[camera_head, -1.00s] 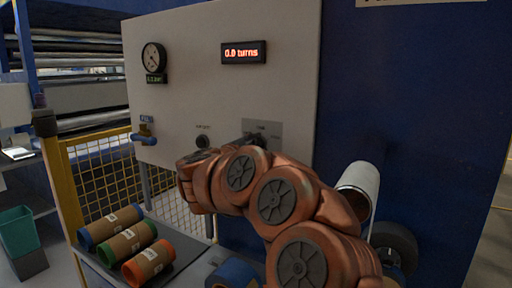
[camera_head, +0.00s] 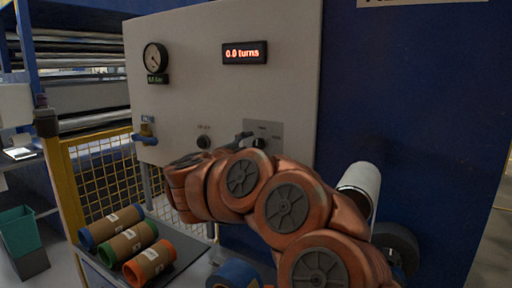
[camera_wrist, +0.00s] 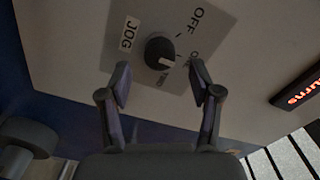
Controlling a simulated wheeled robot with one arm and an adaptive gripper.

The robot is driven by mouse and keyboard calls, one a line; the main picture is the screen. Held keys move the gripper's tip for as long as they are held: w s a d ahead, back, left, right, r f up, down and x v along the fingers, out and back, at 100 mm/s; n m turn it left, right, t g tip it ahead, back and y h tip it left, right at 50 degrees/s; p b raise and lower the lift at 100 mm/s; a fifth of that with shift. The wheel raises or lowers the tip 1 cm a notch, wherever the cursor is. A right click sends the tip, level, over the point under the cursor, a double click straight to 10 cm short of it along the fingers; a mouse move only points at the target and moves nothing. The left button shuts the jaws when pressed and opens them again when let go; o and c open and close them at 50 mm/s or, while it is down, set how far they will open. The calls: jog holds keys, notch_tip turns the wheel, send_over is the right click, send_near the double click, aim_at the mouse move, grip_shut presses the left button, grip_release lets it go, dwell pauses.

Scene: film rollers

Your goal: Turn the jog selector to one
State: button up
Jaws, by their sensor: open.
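The jog selector is a dark round knob (camera_wrist: 160,50) with a white pointer mark, on a grey plate labelled JOG (camera_wrist: 128,33) in the wrist view. OFF is printed at the plate's upper right; two further labels, partly hidden, lie lower right and below the knob. The pointer faces the lower side, away from OFF; its exact label is hard to read. In the head view, the selector (camera_head: 259,142) shows just right of my gripper (camera_head: 241,138). My gripper (camera_wrist: 162,84) is open and empty, its fingertips apart from the knob, either side of it and slightly below in the picture.
A red display (camera_head: 245,51) on the panel reads 0.0 turns. A gauge (camera_head: 156,57), another black knob (camera_head: 204,142) and a blue valve (camera_head: 144,136) are left of the selector. Several cardboard rolls (camera_head: 130,239) lie below. A white roller (camera_head: 360,182) stands right of my arm.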

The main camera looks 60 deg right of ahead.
jog(key=a, duration=0.8)
jog(key=shift+s+a, duration=0.15)
jog(key=shift+a, duration=0.05)
dwell(0.4)
